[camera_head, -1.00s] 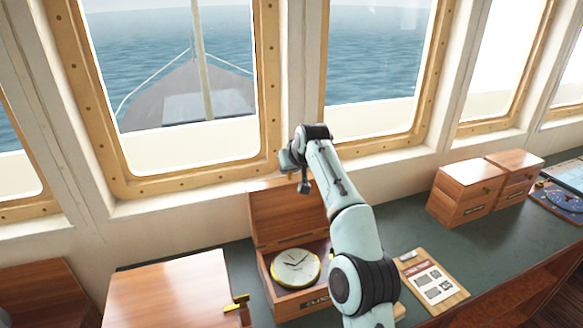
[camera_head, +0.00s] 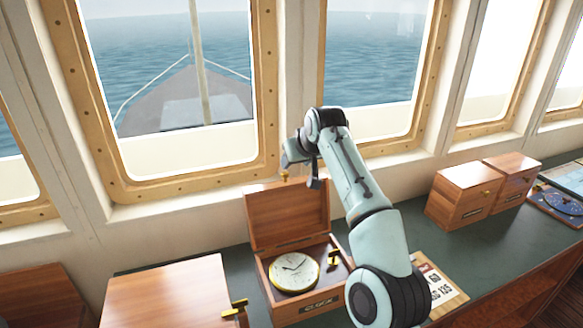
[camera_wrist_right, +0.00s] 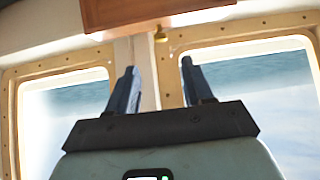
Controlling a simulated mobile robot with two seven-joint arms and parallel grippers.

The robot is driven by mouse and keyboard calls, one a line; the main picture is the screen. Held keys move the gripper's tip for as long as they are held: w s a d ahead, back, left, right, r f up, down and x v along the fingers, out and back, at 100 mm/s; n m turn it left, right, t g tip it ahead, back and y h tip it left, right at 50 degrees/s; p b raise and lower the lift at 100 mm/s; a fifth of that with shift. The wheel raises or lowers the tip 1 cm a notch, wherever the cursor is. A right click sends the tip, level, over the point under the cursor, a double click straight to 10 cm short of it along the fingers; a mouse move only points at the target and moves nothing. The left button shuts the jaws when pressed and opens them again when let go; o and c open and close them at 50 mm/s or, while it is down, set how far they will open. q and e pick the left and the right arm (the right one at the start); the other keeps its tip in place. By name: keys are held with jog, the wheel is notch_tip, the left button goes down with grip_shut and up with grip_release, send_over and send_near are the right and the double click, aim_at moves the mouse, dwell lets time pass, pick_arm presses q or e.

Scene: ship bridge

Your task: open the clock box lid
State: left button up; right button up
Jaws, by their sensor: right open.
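The clock box (camera_head: 290,312) is a wooden box on the counter, below the middle of the head view. Its lid (camera_head: 285,215) stands upright at the back, with a small brass knob (camera_head: 284,176) on its top edge. A round white clock (camera_head: 294,271) with a yellow rim lies inside the open box. My right arm reaches over the box's right side, its wrist near the lid's top. In the right wrist view my right gripper (camera_wrist_right: 158,66) is open and empty, with the lid (camera_wrist_right: 155,12) and knob (camera_wrist_right: 160,35) beyond its fingertips. My left gripper is out of view.
A closed wooden box (camera_head: 170,290) stands to the left, with a brass latch (camera_head: 235,307). Two smaller wooden boxes (camera_head: 465,195) stand to the right. A clipboard (camera_head: 440,290) lies partly behind my arm. Windows rise behind the counter.

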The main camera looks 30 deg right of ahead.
jog(key=shift+v, duration=2.35)
jog(key=shift+w, duration=0.1)
